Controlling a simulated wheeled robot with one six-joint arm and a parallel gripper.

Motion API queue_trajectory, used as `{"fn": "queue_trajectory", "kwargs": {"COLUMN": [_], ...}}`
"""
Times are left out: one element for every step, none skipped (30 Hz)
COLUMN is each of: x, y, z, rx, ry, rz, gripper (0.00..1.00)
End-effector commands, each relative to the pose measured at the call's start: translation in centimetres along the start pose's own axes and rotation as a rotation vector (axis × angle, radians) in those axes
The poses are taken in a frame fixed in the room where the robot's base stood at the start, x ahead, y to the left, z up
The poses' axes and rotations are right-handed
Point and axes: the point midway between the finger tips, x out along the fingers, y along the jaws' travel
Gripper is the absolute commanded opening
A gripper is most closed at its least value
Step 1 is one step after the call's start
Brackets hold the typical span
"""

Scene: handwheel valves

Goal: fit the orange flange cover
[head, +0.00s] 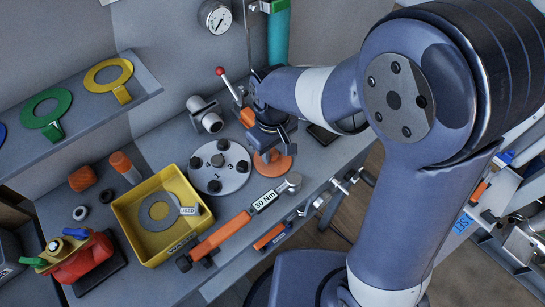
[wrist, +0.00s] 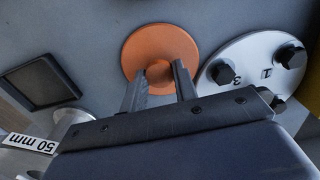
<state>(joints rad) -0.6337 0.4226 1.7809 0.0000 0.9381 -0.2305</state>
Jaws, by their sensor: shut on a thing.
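The orange flange cover (head: 275,166) is a flat disc with a small knob at its centre. It is beneath my gripper (head: 268,142) in the head view, right of the round silver flange. In the wrist view the cover (wrist: 160,38) faces the camera, and my gripper's two fingers (wrist: 159,76) are shut on its knob. I cannot tell whether the disc rests on the bench or hangs just above it. The silver flange (head: 219,180) lies flat with several black bolts on it. In the wrist view this flange (wrist: 253,68) shows numbers and sits close beside the cover's right edge.
A yellow tray (head: 128,228) holds a grey ring. An orange 30 Nm torque wrench (head: 222,235) lies along the bench front. A pipe fitting (head: 206,115) and red-knobbed lever (head: 221,72) stand behind. A dark square (head: 322,134) lies right. A shelf (head: 150,82) holds coloured rings.

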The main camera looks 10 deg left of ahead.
Motion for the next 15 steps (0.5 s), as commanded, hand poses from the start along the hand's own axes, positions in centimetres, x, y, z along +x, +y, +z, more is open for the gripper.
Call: {"fn": "queue_trajectory", "kwargs": {"x": [0.0,0.0,0.0,-0.1,-0.1,-0.3,-0.5,-0.7,-0.9,-1.2,-1.5,-1.8,-2.1,-2.3,-2.6], "y": [0.0,0.0,0.0,0.0,0.0,0.0,0.0,0.0,0.0,0.0,0.0,0.0,0.0,0.0,0.0], "z": [0.0,0.0,0.0,0.0,0.0,0.0,0.0,0.0,0.0,0.0,0.0,0.0,0.0,0.0,0.0], "rx": [0.000,0.000,0.000,0.000,0.000,0.000,0.000,0.000,0.000,0.000,0.000,0.000,0.000,0.000,0.000], "ry": [0.000,0.000,0.000,0.000,0.000,0.001,0.001,0.001,0.001,0.001,0.001,0.001,0.000,0.000,0.000], "rz": [0.000,0.000,0.000,0.000,0.000,0.000,0.000,0.000,0.000,0.000,0.000,0.000,0.000,0.000,0.000], "gripper": [0.06,0.06,0.06,0.06,0.06,0.06,0.06,0.06,0.06,0.06,0.06,0.06,0.06,0.06,0.06]}}
